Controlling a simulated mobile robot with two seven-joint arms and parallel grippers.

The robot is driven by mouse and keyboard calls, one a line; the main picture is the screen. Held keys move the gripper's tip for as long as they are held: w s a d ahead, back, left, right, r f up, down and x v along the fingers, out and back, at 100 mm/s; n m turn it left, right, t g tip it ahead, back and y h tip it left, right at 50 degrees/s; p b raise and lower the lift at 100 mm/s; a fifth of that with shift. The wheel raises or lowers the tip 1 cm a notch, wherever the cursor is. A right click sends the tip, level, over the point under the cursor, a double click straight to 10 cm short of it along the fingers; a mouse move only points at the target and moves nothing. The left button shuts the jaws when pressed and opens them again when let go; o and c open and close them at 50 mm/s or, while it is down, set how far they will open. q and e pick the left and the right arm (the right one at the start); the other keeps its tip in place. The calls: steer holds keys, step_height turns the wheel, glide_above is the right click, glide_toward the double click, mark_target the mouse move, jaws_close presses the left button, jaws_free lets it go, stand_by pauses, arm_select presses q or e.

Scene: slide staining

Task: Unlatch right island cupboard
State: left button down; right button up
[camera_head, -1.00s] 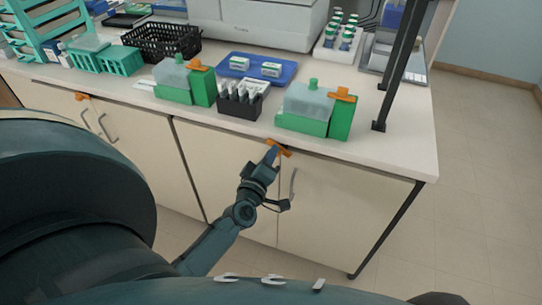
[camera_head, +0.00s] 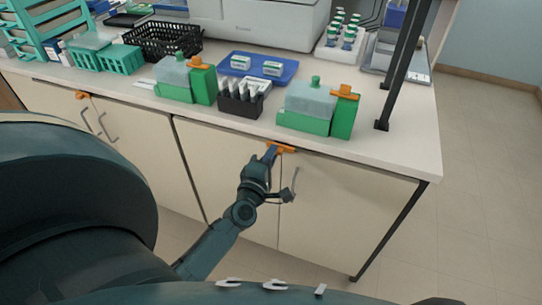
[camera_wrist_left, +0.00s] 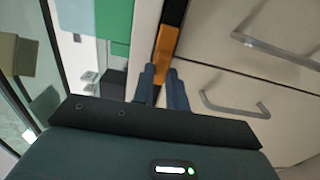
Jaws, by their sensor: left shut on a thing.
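The right island cupboard has two cream doors (camera_head: 335,205) under the worktop. Its orange latch (camera_head: 284,148) sits at the top where the doors meet and lies about level, along the underside of the worktop edge. My left gripper (camera_head: 271,151) is at the latch's left end, shut on it. In the left wrist view the fingers (camera_wrist_left: 162,76) reach to the orange latch (camera_wrist_left: 166,42), and their tips hide part of it. A grey bar handle (camera_head: 296,181) is on the right door, just right of my gripper. Both doors look closed. My right gripper is not in view.
On the worktop (camera_head: 390,158) above stand green staining boxes (camera_head: 303,122), a black rack (camera_head: 240,105) and a blue tray (camera_head: 285,80). A left cupboard has its own orange latch (camera_head: 82,95). The floor (camera_head: 480,200) on the right is clear.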

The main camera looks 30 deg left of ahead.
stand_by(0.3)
arm_select(q)
steer(key=c, duration=1.4)
jaws_free()
steer(key=b+v, duration=0.1)
steer(key=v, duration=1.2)
steer(key=shift+b, duration=0.35)
steer(key=shift+s, duration=0.1)
